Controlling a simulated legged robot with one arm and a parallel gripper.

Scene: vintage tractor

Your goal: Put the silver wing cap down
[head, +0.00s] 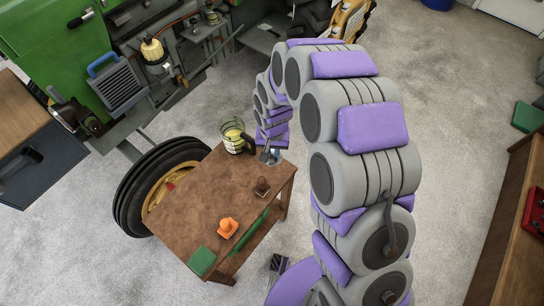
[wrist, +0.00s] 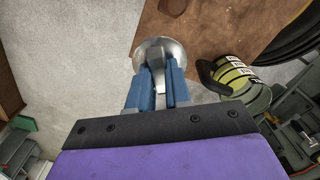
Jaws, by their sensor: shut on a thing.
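The silver wing cap (wrist: 151,48) is a round, shiny metal piece between the blue fingertips of my gripper (wrist: 159,72) in the wrist view. My gripper is shut on it. In the head view my gripper (head: 268,152) is at the far right corner of the small brown wooden table (head: 185,207). The cap looks to be at the table's edge, partly over the floor in the wrist view. I cannot tell whether it touches the tabletop. The fingers hide part of the cap.
A jug with yellow contents (head: 235,137) stands close beside my gripper. The table's left middle is clear. A tractor wheel (head: 135,193) stands behind.

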